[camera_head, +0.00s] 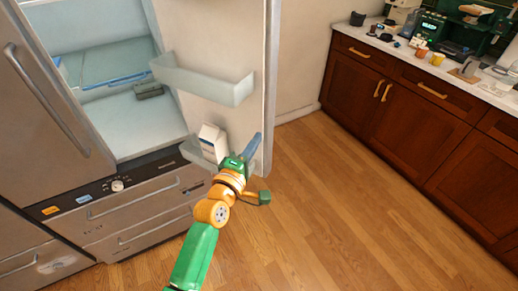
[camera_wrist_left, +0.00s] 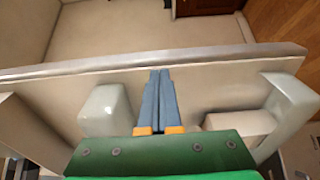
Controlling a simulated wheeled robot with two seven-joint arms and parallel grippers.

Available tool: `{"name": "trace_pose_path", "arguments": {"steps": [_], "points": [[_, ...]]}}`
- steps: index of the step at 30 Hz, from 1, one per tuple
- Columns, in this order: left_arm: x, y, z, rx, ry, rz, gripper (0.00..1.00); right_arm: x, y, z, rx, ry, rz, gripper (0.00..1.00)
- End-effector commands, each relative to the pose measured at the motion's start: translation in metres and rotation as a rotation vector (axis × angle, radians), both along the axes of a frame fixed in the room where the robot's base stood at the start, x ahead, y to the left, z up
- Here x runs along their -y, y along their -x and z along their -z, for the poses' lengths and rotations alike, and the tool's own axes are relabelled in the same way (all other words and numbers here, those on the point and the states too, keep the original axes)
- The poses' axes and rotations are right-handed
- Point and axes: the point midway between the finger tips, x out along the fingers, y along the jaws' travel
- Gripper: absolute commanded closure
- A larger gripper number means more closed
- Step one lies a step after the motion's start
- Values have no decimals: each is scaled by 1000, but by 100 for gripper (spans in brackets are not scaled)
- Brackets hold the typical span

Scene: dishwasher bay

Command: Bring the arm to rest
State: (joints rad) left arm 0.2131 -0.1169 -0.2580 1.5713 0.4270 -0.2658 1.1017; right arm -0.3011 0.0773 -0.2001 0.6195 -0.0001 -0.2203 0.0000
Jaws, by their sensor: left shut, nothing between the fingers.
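My left arm (camera_head: 200,250), green and orange, reaches up from the bottom of the head view to the open fridge door (camera_head: 215,45). My left gripper (camera_head: 257,138) is at the lower door shelf (camera_head: 192,152), beside a white carton (camera_head: 210,138) that stands in it. In the left wrist view the two blue-grey fingers (camera_wrist_left: 160,75) lie together, shut and empty, in front of the pale inner door (camera_wrist_left: 200,88). The gripper hides part of the lower shelf. My right gripper is in neither view.
An upper door shelf (camera_head: 205,82) juts out above the gripper. The fridge interior (camera_head: 140,120) is open at left, with drawers (camera_head: 150,210) below. Wood floor (camera_head: 330,215) is clear to the right, up to brown cabinets (camera_head: 400,100) with a cluttered counter.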

Motion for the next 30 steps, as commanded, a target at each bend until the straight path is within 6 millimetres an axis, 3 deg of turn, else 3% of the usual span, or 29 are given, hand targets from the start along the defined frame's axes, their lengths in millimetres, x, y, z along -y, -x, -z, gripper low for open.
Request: {"name": "trace_pose_path", "arguments": {"steps": [1,6,13,15,17,20,21,23,24,26,27,30], "points": [[3,10,-7,-5,0,1,100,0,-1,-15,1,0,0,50],[12,40,-4,-3,0,1,100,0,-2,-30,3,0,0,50],[15,51,1,-1,-4,0,100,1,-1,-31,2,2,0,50],[14,52,16,-20,-43,0,100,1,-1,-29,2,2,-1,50],[10,57,52,-66,-136,5,100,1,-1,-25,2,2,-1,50],[-3,83,146,-188,-400,47,100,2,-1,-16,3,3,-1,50],[-12,99,186,-241,-520,79,100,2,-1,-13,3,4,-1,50],[-28,129,242,-320,-691,142,100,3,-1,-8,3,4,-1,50],[-39,152,277,-370,-800,197,100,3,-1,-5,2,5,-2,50],[-58,192,324,-444,-958,292,100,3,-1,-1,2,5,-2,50],[-72,222,353,-491,-1055,365,100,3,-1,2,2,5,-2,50],[-108,299,409,-592,-1267,574,100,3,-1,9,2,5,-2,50]]}}
